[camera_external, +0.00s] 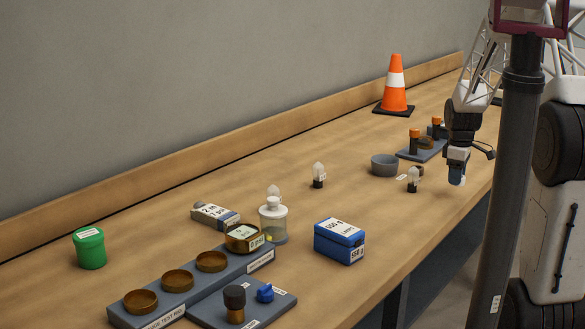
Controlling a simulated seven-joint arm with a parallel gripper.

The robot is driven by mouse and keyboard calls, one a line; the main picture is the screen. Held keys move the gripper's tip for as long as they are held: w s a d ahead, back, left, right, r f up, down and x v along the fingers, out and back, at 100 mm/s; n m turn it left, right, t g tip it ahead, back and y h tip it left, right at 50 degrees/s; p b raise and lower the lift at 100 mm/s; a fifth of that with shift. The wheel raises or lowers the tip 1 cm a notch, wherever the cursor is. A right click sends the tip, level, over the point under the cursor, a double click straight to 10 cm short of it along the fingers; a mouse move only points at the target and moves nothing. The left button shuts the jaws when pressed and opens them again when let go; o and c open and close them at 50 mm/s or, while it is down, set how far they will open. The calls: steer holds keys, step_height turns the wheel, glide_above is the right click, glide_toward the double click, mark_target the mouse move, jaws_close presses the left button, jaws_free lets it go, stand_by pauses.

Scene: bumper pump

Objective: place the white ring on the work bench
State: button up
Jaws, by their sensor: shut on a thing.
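My gripper (457,180) is at the right, low over the right part of the work bench (290,165), near its front edge. It points down and is shut on a small white thing (463,182) that shows at the fingertips. This looks like the white ring, but most of it is hidden by the fingers and its shape is too small to make out. I cannot tell whether it touches the bench top.
A small bulb (413,180) stands left of my gripper, with a grey bowl (384,165) behind it. An orange cone (396,85) stands at the back.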

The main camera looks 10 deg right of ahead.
glide_above(440, 185)
steer(key=shift+a+f, duration=0.1)
steer(key=shift+f, duration=0.3)
steer(key=shift+s, duration=0.1)
steer(key=shift+f, duration=1.75)
steer(key=shift+f, duration=0.1)
steer(key=o, duration=0.9)
step_height(440, 185, up, 12)
